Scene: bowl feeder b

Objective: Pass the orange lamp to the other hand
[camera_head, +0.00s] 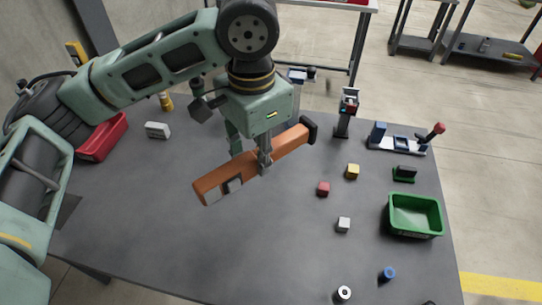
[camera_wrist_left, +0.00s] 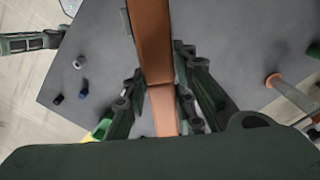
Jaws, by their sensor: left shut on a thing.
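The orange lamp (camera_head: 288,143) is a long orange bar with a black end at the upper right and a grey patch near its lower-left end. My left gripper (camera_head: 251,158) is shut on it around the middle and holds it tilted over the grey table. In the left wrist view the lamp (camera_wrist_left: 153,45) runs between the two fingers (camera_wrist_left: 158,95). What looks like my right gripper (camera_wrist_left: 50,40) is at the left edge of that view, apart from the lamp and beyond the table edge. Its fingers are too small to read. The head view does not show it.
The table's front middle is clear.

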